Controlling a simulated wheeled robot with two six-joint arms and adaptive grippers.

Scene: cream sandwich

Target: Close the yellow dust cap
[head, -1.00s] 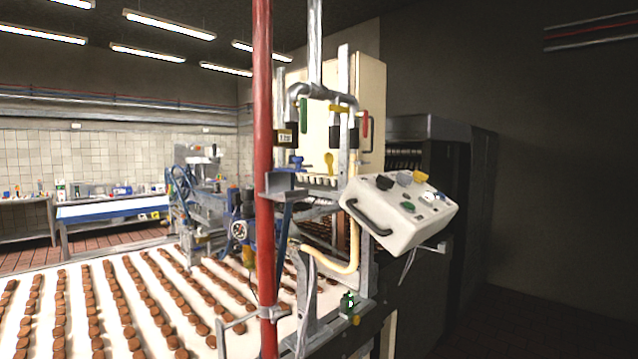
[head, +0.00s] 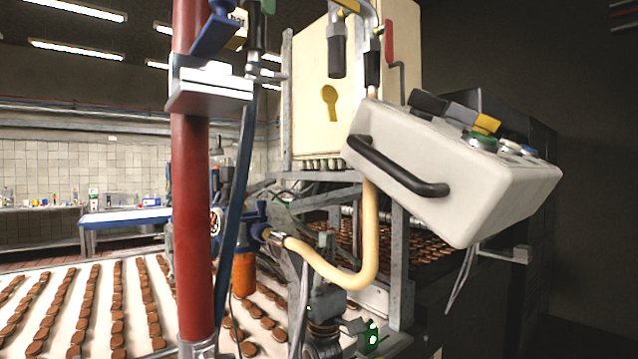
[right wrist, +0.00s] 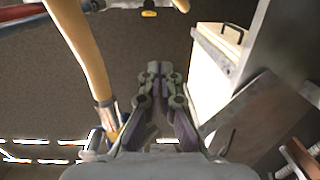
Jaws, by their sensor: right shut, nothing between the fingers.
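A yellow, spoon-shaped piece (head: 330,103), which looks like the dust cap, shows against the front of the cream cabinet (head: 300,90) in the head view. Whether it is open or closed I cannot tell. My right gripper (head: 326,242) points upward, below the yellow piece and apart from it, near the cream hose (head: 369,240). In the right wrist view its fingers (right wrist: 153,75) are together and empty. A small dark item with a yellow part (right wrist: 148,13) shows beyond the fingertips; I cannot tell what it is. My left gripper is not in view.
A red pole (head: 190,220) stands left of the gripper. A white control box (head: 455,185) with a black handle juts out at right. Dark-handled valves (head: 337,52) hang above. A conveyor (head: 50,335) with rows of brown biscuits lies at lower left.

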